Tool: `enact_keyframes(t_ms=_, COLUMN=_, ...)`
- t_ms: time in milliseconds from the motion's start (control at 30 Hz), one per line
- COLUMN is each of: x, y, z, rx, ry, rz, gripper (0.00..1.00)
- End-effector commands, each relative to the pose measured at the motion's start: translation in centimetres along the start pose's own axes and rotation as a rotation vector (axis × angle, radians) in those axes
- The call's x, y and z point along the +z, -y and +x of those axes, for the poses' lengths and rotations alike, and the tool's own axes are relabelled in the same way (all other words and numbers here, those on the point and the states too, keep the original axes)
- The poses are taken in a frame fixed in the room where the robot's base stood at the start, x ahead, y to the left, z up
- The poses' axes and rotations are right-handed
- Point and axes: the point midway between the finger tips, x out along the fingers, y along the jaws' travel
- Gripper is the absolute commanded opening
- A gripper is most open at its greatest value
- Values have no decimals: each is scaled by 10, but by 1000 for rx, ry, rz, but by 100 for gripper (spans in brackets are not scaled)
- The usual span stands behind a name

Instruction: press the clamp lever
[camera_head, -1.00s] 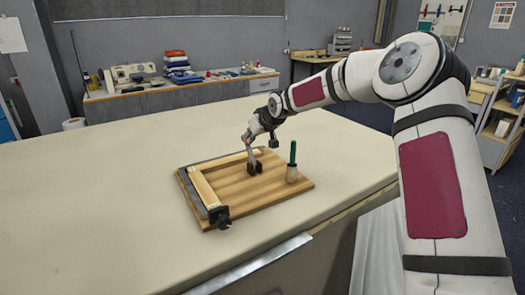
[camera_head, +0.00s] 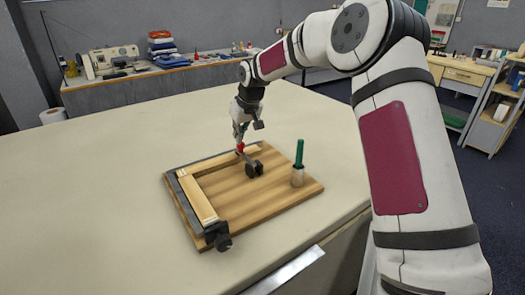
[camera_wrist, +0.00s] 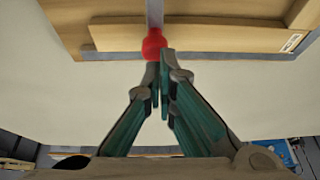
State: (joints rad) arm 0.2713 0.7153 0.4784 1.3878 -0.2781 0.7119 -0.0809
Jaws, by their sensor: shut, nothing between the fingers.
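The clamp (camera_head: 255,168) is a dark toggle clamp on the wooden board. Its grey lever slants up and left to a red knob (camera_head: 240,148). My gripper (camera_head: 239,141) points down from above, shut and empty, with its fingertips at the knob. In the wrist view the red knob (camera_wrist: 154,43) is just beyond the closed fingertips (camera_wrist: 164,60) of my gripper. They overlap in the picture and look to be touching or nearly so. The clamp's body is out of clear sight in the wrist view.
The wooden board (camera_head: 262,199) lies on the cloth table (camera_head: 110,190), with wooden strips along its left and back edges. A black clamp (camera_head: 217,235) sits at the front-left corner.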

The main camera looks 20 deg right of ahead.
Motion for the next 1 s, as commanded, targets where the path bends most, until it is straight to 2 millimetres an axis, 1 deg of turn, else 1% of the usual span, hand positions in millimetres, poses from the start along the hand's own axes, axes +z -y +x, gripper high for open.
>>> enact_keyframes(t_ms=33, x=-1, y=0, z=5, rx=0, ry=-1, rz=0, gripper=0)
enact_keyframes(t_ms=100, x=-2, y=0, z=9, rx=0, ry=-1, rz=1, gripper=0)
enact_keyframes(t_ms=500, x=-1, y=0, z=22, rx=-2, ry=4, rz=0, gripper=0)
enact_keyframes(t_ms=1000, x=1, y=0, z=23, rx=-1, ry=8, rz=1, gripper=0)
